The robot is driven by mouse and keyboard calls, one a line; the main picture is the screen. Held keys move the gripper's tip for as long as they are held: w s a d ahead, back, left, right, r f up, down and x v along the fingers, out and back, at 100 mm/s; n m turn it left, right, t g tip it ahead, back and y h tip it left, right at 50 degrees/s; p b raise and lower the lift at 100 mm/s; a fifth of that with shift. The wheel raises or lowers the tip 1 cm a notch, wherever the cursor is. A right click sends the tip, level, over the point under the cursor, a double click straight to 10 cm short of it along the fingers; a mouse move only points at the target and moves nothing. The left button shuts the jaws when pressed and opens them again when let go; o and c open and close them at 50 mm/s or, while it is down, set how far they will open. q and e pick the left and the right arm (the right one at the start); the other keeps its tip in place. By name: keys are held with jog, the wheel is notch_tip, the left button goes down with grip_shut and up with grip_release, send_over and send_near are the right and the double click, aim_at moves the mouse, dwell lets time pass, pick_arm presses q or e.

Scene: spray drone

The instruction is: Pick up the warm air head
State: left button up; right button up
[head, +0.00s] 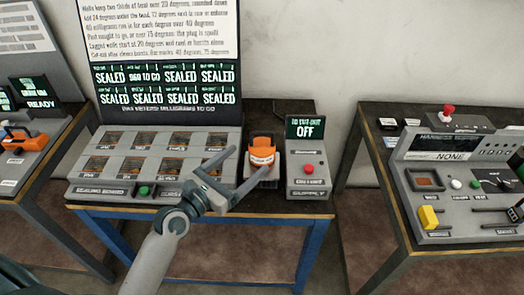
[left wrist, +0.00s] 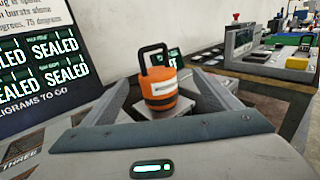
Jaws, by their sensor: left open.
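In the left wrist view the warm air head (left wrist: 158,88) shows ahead, between the two finger lines. My left gripper (head: 249,163) is open, with its fingers pointing at the orange body from the near left side. One finger reaches toward each side of it; I cannot tell whether either touches. My right gripper is not in view.
The supply box (head: 308,174) with a red button and an "OFF" screen stands close on the right. The slotted panel (head: 150,160) and tall sealed-status board (head: 165,60) are on the left. A separate bench at right holds a grey console (head: 455,190). Another orange item (head: 20,140) lies far left.

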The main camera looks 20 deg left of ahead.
aim_at(262, 145)
pick_arm(q)
jog(key=shift+p+x, duration=0.3)
jog(key=shift+x, duration=1.65)
jog(key=shift+w, duration=0.1)
jog(key=w, duration=0.1)
jog(key=w+p, duration=0.1)
jog(key=w, duration=0.1)
jog(key=w+d, duration=0.1)
jog(key=shift+w+f, duration=0.15)
jog(key=shift+f, duration=0.25)
jog(key=shift+w+d, duration=0.15)
jog(key=shift+w, duration=0.2)
jog(key=c, duration=1.6)
jog(key=shift+o, duration=0.2)
jog(key=shift+r+p, duration=0.15)
jog(key=shift+p, duration=0.2)
